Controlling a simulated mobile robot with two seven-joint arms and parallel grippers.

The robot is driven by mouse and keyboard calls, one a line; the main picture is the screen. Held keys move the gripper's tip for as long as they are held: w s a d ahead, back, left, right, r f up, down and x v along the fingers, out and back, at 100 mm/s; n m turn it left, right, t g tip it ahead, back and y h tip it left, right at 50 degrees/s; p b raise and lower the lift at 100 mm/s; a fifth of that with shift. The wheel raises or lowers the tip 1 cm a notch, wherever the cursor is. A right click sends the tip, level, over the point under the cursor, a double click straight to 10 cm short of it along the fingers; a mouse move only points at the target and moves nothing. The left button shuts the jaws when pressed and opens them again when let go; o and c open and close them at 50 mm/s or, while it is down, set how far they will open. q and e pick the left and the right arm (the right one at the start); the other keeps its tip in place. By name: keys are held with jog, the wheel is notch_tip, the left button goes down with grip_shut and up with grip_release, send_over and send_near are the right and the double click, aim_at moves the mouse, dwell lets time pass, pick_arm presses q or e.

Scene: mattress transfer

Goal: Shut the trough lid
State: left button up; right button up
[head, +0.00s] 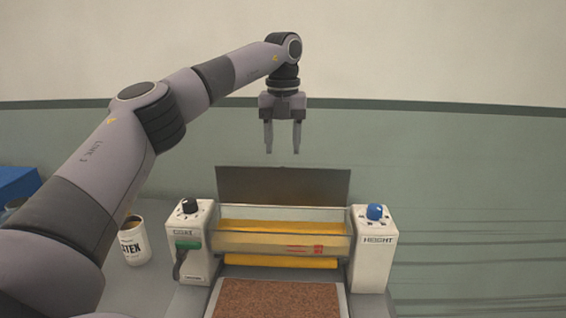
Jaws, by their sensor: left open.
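The trough lid (283,187) is a dark flat panel standing raised at the back of the trough. The trough (322,241) is a long, pale box with a yellow interior, set between two white posts, and its top is uncovered. My left gripper (283,151) is open and empty, pointing down, and appears above the lid's upper edge in the head view. It looks clear of the lid, though the exact depth between them is hard to judge. My right gripper is not in view.
The left post (201,246) has a black knob and a green handle; the right post (373,250) has a blue knob. A yellow roller (281,261) and a brown board (278,299) are in front. A white mug (134,245) and blue box (18,184) stand left.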

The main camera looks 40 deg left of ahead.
aim_at(282, 184)
pick_arm(q)
jog(key=shift+f, duration=2.75)
grip_shut()
